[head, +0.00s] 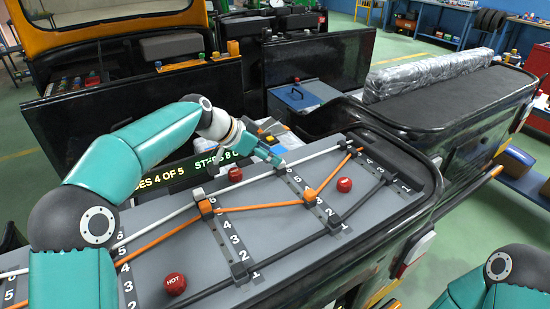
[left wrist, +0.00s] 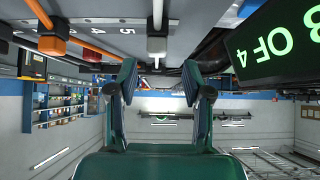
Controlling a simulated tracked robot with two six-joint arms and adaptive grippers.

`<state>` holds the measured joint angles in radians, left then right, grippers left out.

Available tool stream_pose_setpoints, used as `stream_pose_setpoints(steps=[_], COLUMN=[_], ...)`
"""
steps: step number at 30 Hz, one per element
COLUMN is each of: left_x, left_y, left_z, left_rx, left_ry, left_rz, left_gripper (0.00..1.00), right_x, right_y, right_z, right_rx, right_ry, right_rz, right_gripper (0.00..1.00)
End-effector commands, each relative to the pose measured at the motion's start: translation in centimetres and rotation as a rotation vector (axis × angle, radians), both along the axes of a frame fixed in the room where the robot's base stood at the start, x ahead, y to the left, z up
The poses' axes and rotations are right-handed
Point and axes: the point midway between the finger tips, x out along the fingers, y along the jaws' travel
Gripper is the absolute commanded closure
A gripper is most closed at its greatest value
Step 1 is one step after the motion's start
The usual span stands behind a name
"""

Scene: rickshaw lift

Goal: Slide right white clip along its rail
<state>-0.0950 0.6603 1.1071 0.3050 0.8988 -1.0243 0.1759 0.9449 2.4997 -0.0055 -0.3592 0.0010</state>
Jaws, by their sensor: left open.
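The right white clip (left wrist: 157,46) sits on its rail near the number 5 in the left wrist view, with the white cord running through it. In the head view the clip is largely hidden by my left gripper (head: 277,160), which is at the upper end of that rail (head: 293,178). In the left wrist view my left gripper (left wrist: 158,82) is open, its fingers apart and empty; the clip appears just beyond the fingertips, between them. I cannot tell whether they touch. My right gripper is out of view.
An orange clip (head: 310,195) is lower on the same rail. Another white clip (head: 198,193) and orange clip (head: 206,207) are on the rail to the left. Red knobs (head: 344,184) stand on the grey board (head: 265,235). A lit sign (head: 160,180) stands behind it.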

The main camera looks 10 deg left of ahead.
Motion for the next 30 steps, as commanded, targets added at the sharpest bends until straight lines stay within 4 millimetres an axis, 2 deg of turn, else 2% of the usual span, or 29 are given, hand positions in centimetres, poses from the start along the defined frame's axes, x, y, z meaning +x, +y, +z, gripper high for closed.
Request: stream_pose_setpoints(steps=[1, 6, 12, 30], left_x=[-0.5, -2.0, -3.2, -3.5], left_y=[0.8, 2.7, 4.2, 4.3], left_z=[0.9, 3.3, 5.0, 5.5], left_rx=[0.0, 0.0, 0.001, 0.001], left_ry=[-0.005, -0.003, -0.002, -0.001], left_rz=[0.004, 0.004, 0.004, 0.0], left_gripper=[0.5, 0.5, 0.5, 0.5], right_x=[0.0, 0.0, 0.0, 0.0], right_y=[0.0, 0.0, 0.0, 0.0], right_z=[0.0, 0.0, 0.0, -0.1], right_rx=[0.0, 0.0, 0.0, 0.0], right_ry=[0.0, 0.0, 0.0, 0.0], right_rz=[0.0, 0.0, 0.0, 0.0], right_gripper=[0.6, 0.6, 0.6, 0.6])
